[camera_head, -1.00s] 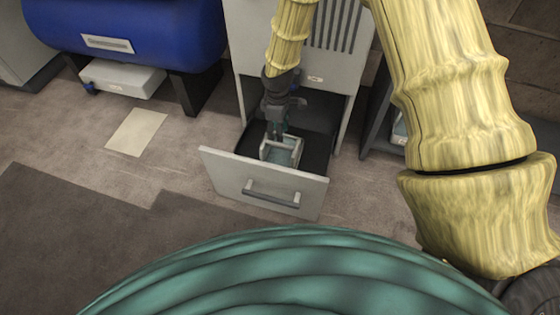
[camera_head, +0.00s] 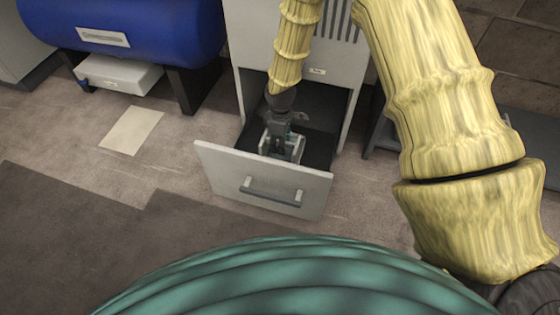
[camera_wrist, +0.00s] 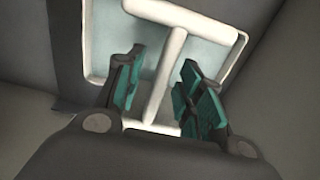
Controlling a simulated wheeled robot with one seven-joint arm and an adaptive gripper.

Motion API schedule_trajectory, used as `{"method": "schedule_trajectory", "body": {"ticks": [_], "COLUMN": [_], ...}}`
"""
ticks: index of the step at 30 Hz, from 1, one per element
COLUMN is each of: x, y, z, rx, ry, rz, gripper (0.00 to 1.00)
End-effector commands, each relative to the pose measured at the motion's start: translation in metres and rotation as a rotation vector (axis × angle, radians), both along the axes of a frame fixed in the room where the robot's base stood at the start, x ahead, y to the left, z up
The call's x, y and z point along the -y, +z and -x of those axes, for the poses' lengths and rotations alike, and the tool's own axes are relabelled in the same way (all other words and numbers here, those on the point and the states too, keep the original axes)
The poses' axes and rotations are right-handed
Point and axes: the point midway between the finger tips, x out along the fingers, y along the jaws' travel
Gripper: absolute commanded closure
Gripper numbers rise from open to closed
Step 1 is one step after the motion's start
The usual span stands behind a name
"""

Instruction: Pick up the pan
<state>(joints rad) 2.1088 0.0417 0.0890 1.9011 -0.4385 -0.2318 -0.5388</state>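The pan (camera_head: 299,151) is a small pale box-like tray with a white rim and a light blue inside. It sits in the open drawer (camera_head: 225,165) of a grey cabinet. In the wrist view, the pan (camera_wrist: 168,68) shows a white bar running across its middle. My gripper (camera_head: 283,143) is down in the drawer, over the pan, and hides part of it. In the wrist view, my gripper (camera_wrist: 160,66) is open, with one teal-padded finger on each side of the bar. A gap shows between the fingers and the bar.
The drawer front with its dark handle (camera_head: 270,192) stands on the near side of the pan. The grey cabinet (camera_head: 345,60) rises behind. A blue tank (camera_head: 150,30) and a white box (camera_head: 118,76) are at the left. The floor (camera_head: 90,195) in front is clear.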

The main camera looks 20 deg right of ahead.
Motion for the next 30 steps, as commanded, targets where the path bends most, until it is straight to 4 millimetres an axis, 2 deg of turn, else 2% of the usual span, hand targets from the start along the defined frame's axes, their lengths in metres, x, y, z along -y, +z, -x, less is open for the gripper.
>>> {"method": "schedule_trajectory", "body": {"ticks": [8,14,30], "x": [0.0,0.0,-0.0003], "y": [-0.0017,-0.0018,0.0058], "z": [-0.0002,-0.0001,-0.001], "rx": [0.001,0.0,0.003], "ry": [0.0,0.0,0.0], "rz": [0.001,0.0,-0.001], "gripper": [0.64,1.0,1.0]}}
